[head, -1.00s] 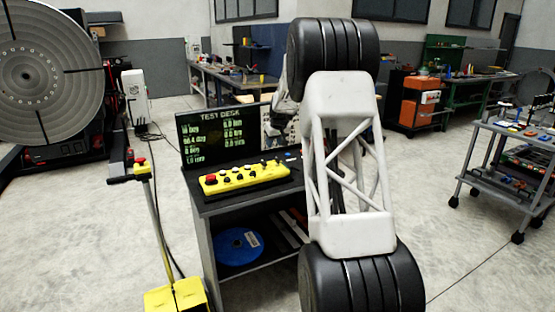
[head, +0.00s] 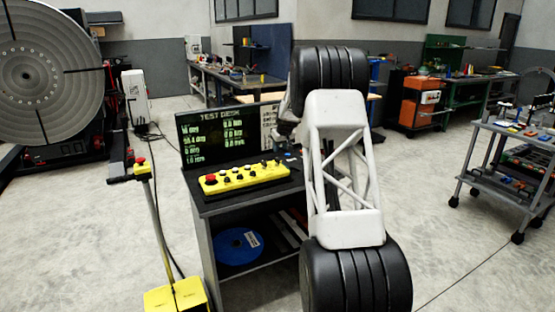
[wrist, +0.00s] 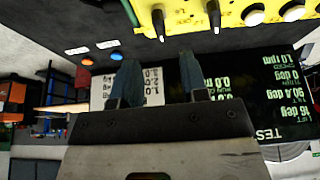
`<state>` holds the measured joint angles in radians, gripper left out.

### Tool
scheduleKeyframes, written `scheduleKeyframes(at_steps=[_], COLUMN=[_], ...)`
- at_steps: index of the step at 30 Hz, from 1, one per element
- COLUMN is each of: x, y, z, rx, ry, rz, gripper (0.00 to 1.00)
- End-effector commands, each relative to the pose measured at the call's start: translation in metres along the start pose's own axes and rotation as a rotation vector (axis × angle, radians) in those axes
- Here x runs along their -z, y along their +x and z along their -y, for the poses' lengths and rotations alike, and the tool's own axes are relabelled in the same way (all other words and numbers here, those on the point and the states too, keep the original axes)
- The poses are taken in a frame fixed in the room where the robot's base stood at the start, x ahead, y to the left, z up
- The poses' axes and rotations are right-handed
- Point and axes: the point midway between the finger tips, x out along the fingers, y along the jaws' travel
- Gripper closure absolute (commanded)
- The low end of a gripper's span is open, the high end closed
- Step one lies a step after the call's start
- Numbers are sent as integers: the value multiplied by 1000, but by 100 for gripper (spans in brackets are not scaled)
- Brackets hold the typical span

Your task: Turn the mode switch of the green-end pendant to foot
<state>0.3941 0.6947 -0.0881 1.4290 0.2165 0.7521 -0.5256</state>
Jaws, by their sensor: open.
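A yellow pendant (head: 245,177) with a red button at its left end and several knobs and buttons lies on the test desk.
The desk screen (head: 215,132) stands behind the pendant. In the wrist view an orange button (wrist: 87,62) and a blue button (wrist: 116,55) show beside white labels. A yellow foot-pedal stand (head: 160,240) is left of the desk. A grey cart (head: 510,170) stands at right.

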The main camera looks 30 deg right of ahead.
Motion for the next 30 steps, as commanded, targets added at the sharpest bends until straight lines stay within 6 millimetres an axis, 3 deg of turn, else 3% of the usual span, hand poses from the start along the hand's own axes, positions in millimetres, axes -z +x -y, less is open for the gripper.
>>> scheduleKeyframes(at_steps=[21, 30], x=[-1, 0], y=[64, 74], z=[0, 0], rx=[1, 0], ry=[0, 0], rz=[1, 0], gripper=[60, 60])
